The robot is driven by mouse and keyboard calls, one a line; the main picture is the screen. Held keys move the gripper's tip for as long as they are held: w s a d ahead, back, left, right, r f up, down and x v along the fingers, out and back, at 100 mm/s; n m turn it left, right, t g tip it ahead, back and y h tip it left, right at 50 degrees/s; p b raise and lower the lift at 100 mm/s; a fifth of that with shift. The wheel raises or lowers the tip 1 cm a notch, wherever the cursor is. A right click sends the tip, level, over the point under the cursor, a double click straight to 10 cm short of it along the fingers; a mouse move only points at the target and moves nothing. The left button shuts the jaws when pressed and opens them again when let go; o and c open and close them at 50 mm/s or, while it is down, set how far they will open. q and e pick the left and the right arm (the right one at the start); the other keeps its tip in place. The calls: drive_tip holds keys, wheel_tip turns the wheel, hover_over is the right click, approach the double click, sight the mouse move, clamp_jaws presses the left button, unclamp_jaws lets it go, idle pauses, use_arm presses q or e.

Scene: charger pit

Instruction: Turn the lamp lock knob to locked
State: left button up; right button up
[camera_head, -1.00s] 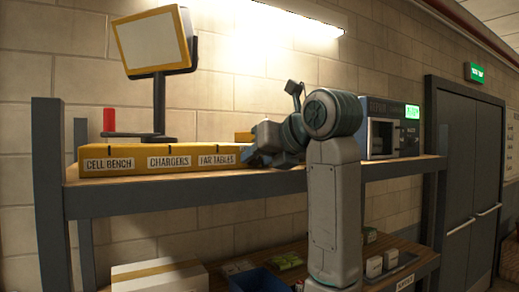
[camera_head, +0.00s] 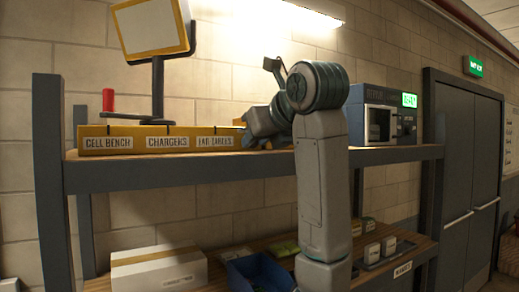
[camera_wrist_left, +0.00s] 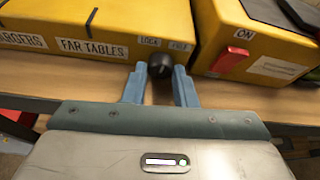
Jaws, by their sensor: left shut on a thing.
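A black round knob (camera_wrist_left: 160,66) sits on the front of the yellow box (camera_wrist_left: 95,22), at its right end below two small white labels. The left one looks like LOCK; the right one is hard to read. My left gripper (camera_wrist_left: 160,84) is shut on the knob, with one blue-grey finger on each side. In the head view my left gripper (camera_head: 258,133) is at the right end of the same yellow box (camera_head: 125,143), right of the FAR TABLES label. The knob is hidden there. My right gripper is not in view.
A red switch (camera_wrist_left: 231,61) marked ON is on another yellow box just right of the knob. The yellow-framed panel (camera_head: 152,28) stands on a post behind the box, with a red cylinder (camera_head: 108,100) beside it. A microwave-like device (camera_head: 380,114) stands right of my arm.

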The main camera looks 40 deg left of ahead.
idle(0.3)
use_arm(q)
drive_tip(key=o, duration=0.6)
drive_tip(key=shift+o, duration=0.5)
drive_tip(key=shift+a, duration=0.2)
drive_tip(key=shift+s+d+b, duration=0.1)
drive_tip(key=shift+d+b, duration=0.2)
drive_tip(key=b+v, duration=0.2)
drive_tip(key=v, duration=0.8)
drive_tip(key=shift+r, duration=0.15)
